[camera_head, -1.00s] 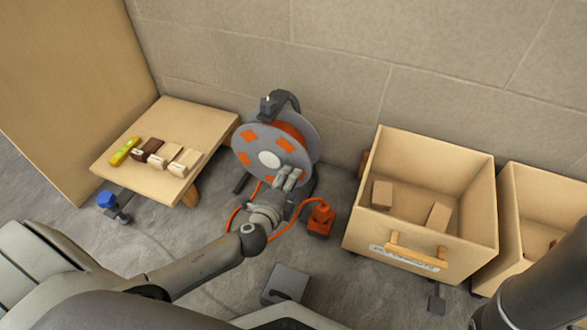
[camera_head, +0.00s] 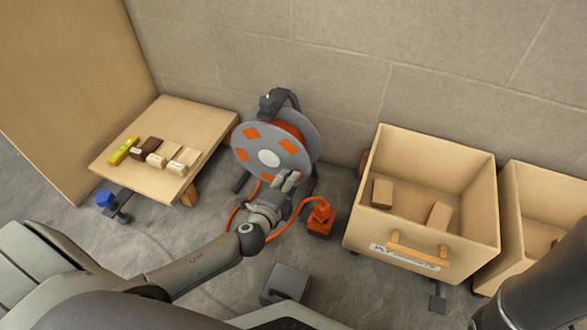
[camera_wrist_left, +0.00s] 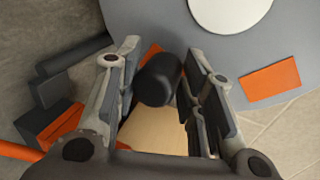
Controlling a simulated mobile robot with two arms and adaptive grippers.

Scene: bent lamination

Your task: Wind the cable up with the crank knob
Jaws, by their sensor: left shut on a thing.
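The cable reel (camera_head: 243,142) stands by the wall, a grey disc with orange patches and a pale hub. Its black crank knob (camera_wrist_left: 158,80) shows in the left wrist view between the fingers of my left gripper (camera_wrist_left: 160,95). In the head view my left gripper (camera_head: 287,180) is at the lower right part of the disc, shut on the knob and hiding it. The orange cable (camera_head: 288,227) runs from the reel over the floor, partly behind my arm, to an orange plug block (camera_head: 320,217). My right gripper is out of view.
A low wooden table (camera_head: 138,172) with several small blocks stands left of the reel. A wooden drawer box (camera_head: 470,225) with loose blocks stands at the right, beside another box (camera_head: 520,200). A grey block (camera_head: 288,282) lies on the floor in front.

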